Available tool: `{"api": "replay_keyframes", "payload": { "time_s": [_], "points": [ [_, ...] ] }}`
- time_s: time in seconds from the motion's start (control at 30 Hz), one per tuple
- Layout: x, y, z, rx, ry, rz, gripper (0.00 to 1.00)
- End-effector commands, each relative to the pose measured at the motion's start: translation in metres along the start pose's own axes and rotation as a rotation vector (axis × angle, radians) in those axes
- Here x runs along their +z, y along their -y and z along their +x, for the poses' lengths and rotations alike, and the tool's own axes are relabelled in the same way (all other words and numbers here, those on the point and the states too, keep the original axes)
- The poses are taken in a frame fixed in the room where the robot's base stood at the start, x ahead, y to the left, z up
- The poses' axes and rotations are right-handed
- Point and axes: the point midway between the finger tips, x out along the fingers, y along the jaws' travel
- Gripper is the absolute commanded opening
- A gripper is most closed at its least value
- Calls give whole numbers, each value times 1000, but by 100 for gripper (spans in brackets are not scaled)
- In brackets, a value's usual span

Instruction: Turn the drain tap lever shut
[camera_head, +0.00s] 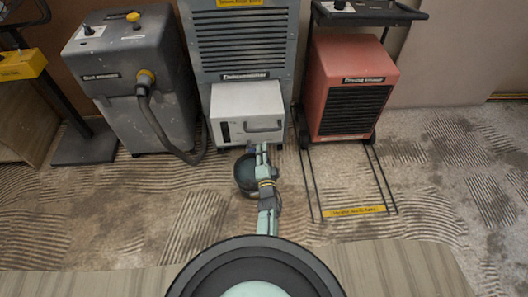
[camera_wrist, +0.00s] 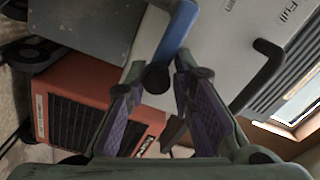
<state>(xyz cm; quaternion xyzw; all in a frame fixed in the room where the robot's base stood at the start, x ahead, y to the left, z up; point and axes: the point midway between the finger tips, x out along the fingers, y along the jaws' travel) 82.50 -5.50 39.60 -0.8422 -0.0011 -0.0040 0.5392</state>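The drain tap lever (camera_wrist: 176,35) is a blue bar in the wrist view, ending near a dark round knob (camera_wrist: 157,78). It lies in front of the white tank (camera_wrist: 215,45) of the dehumidifier. My gripper (camera_wrist: 158,68) is open, with its two fingertips apart and the lower end of the lever between or just beyond them. I cannot tell whether either finger touches it. In the head view my gripper (camera_head: 262,150) is at the lower front of the white tank (camera_head: 247,112), and the lever is too small and covered to make out clearly.
A dark round bucket (camera_head: 243,178) stands on the floor below the tank, close by my arm. A grey machine with a hose (camera_head: 140,80) stands left. A red drying heater (camera_head: 345,85) with a wire floor frame (camera_head: 355,210) stands right. The dusty floor in front is mostly clear.

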Motion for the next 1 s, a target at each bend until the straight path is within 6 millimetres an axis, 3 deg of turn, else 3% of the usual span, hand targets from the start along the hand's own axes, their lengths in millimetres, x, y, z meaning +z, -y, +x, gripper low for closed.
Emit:
{"api": "replay_keyframes", "payload": {
  "time_s": [0.03, 0.23, 0.57, 1.0],
  "points": [
    [6, -9, -5, 20, 10, -2, 25],
    [7, -7, -4, 17, 12, -3, 38],
    [5, -4, -6, 10, 8, -2, 38],
    [5, -4, -70, 12, 9, -1, 38]
  ]
}}
